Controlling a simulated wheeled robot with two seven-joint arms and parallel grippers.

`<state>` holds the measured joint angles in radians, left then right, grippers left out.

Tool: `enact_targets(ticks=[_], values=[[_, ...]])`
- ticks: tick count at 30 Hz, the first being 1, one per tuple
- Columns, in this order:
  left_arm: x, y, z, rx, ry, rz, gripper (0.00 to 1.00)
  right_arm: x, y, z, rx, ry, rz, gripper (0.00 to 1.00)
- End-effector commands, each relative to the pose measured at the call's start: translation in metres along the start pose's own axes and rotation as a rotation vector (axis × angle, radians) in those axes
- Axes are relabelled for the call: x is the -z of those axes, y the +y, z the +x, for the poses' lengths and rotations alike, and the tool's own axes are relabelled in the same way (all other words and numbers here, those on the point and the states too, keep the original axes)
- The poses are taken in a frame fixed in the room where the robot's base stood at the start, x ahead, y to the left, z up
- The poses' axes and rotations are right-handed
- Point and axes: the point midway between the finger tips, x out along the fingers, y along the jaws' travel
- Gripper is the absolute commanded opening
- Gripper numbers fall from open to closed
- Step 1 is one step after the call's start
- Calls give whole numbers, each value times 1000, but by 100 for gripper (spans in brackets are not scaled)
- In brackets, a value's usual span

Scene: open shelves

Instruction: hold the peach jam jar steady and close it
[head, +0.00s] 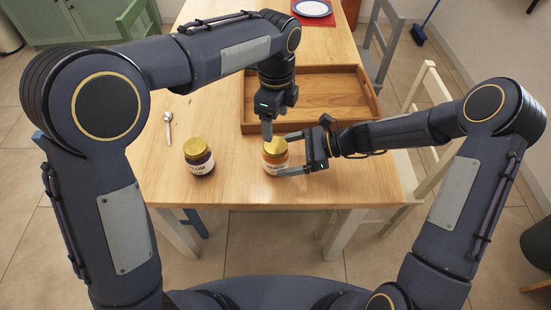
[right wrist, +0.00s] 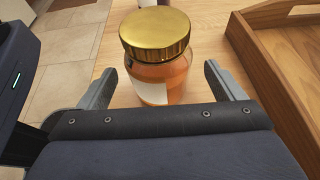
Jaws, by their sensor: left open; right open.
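The peach jam jar (head: 275,160) stands upright on the table near its front edge, with orange contents and a gold lid (head: 275,146) sitting on top. I cannot tell how tightly the lid sits. My right gripper (head: 284,156) is open, with its fingers on either side of the jar. In the right wrist view the jar (right wrist: 160,78) stands between the open fingers (right wrist: 160,85), with gaps on both sides. My left gripper (head: 267,130) points down just above and behind the lid; it is open, though its fingers overlap in this view.
A dark plum jar (head: 199,160) with a gold lid stands to the left. A spoon (head: 168,128) lies at the left. A wooden tray (head: 375,108) is behind the grippers, and its wall also shows in the right wrist view (right wrist: 270,75). A plate (head: 312,8) is at the far end.

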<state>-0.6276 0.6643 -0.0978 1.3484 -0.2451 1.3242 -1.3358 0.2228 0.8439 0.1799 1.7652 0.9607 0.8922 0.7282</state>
Motion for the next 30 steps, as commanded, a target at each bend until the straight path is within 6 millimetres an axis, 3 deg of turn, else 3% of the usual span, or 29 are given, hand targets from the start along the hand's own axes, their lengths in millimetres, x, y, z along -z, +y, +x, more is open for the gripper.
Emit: enact_targets(ticks=[7,19,30], values=[[0,0,0,0,0,0,72,0,0,30,-2,0,-1,88],[0,0,0,0,0,0,72,0,0,36,0,1,-1,87],[0,0,0,0,0,0,72,0,0,35,0,1,-1,39]])
